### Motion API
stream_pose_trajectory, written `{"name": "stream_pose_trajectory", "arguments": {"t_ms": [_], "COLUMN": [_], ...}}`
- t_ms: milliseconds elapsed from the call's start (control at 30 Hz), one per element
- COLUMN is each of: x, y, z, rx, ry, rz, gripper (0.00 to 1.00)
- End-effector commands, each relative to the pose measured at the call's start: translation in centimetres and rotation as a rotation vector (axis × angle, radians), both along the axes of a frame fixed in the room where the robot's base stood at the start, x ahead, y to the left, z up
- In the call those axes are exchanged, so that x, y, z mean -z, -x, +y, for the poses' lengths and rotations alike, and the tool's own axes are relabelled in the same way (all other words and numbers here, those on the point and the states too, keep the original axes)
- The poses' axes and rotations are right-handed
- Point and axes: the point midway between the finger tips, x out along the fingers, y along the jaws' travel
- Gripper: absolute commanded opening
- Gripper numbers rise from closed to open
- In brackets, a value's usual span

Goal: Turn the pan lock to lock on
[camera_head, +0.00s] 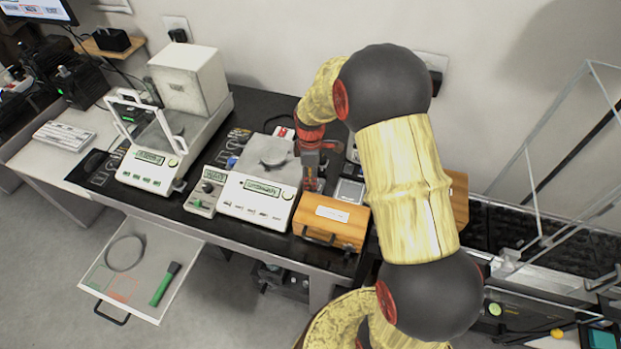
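A larger balance (150,172) with a glass shield and a white housing stands to the left.
The wooden box (331,222) with a label is close in front of my gripper. A small control unit (205,190) stands left of the middle balance. An open drawer (150,240) holds a ring and a green-handled tool. A glass-framed case (535,170) is at the right.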

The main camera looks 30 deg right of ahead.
Motion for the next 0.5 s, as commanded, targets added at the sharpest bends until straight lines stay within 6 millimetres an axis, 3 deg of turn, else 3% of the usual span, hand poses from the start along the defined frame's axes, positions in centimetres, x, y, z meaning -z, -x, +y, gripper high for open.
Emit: {"name": "stream_pose_trajectory", "arguments": {"t_ms": [500], "x": [0.00], "y": [0.02], "z": [0.01], "rx": [0.000], "ry": [0.000], "rz": [0.001], "gripper": [0.02]}}
